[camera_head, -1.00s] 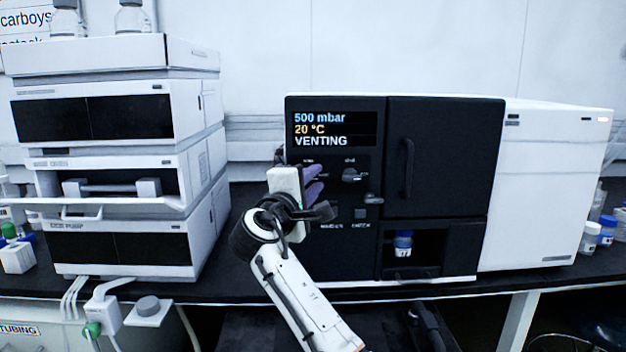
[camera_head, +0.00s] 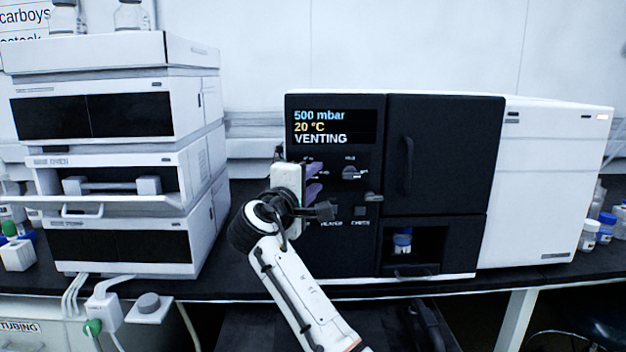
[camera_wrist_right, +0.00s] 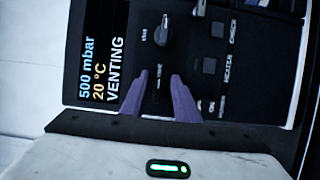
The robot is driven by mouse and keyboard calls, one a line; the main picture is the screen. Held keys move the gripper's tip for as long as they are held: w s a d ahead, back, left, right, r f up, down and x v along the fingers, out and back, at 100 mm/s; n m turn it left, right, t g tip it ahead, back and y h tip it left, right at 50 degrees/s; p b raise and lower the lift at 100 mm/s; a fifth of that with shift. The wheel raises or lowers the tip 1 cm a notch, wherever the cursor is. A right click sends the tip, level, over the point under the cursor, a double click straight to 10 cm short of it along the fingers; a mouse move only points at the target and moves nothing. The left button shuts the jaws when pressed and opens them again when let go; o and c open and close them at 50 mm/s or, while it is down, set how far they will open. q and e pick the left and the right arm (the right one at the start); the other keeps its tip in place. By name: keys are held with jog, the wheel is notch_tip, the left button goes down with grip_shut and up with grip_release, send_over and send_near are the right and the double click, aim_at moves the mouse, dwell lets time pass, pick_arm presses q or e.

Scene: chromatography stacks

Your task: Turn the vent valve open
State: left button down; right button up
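The black instrument's panel carries a display (camera_head: 334,127) reading 500 mbar, 20 °C, VENTING. My right gripper (camera_head: 316,180) is at the left part of the panel, below the display. In the right wrist view its two purple fingers (camera_wrist_right: 159,98) are apart. The vent valve knob (camera_wrist_right: 157,90), dark and slim, lies between the fingertips, with a visible gap on either side. In the head view the gripper mostly hides this knob. My left gripper is not in view.
A second knob (camera_head: 351,173) sits right of my right gripper, with a small lever (camera_head: 373,197) below it. Square buttons are lower on the panel. A door with a handle (camera_head: 407,165) is to the right. A white instrument stack (camera_head: 112,240) stands left.

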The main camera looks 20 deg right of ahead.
jog(key=shift+s, duration=0.1)
jog(key=shift+s+a+r, duration=0.1)
jog(key=shift+s+a, duration=0.15)
jog(key=shift+a, duration=0.05)
jog(key=p+v, duration=0.2)
jog(key=v, duration=0.7)
jog(key=shift+s, duration=0.2)
